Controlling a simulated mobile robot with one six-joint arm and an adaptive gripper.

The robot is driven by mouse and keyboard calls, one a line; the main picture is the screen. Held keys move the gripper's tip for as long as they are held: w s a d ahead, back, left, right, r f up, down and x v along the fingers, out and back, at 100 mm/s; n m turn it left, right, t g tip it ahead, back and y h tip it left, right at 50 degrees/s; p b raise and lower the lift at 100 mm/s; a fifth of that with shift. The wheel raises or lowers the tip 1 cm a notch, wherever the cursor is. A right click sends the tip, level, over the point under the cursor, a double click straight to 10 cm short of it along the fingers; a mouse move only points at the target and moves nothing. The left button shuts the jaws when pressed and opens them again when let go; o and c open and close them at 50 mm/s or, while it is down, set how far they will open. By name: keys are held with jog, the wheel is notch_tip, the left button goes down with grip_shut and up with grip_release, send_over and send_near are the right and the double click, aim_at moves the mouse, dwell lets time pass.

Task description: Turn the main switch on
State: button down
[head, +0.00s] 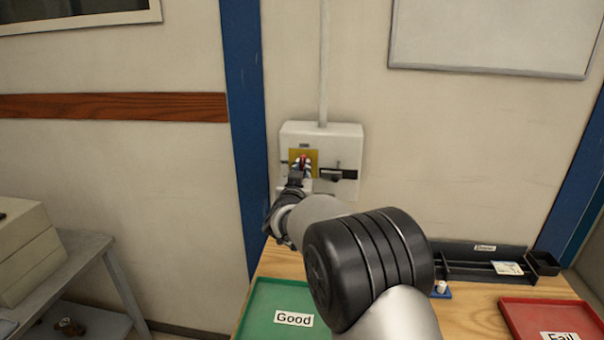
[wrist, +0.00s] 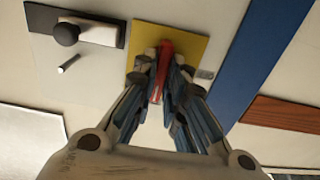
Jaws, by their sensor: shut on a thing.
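The main switch is a red handle (wrist: 162,68) on a yellow plate (wrist: 192,45), on the front of a pale wall box (head: 320,135). In the wrist view my gripper (wrist: 162,72) is shut on the red handle, with a finger on each side of it. In the head view my gripper (head: 301,168) is at the box front and covers part of the handle and the yellow plate (head: 311,155).
A black knob (wrist: 66,34) and a small metal pin (wrist: 70,63) are beside the yellow plate. A wooden bench below holds a green "Good" tray (head: 258,300), a red "Fail" tray (head: 540,312) and a black organizer (head: 470,258). A blue post (head: 245,100) stands left of the box.

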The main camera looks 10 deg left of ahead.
dwell(0.4)
jog(key=c, duration=1.6)
grip_release()
jog(key=shift+c, duration=0.2)
jog(key=s, duration=1.2)
jog(key=shift+a, duration=0.2)
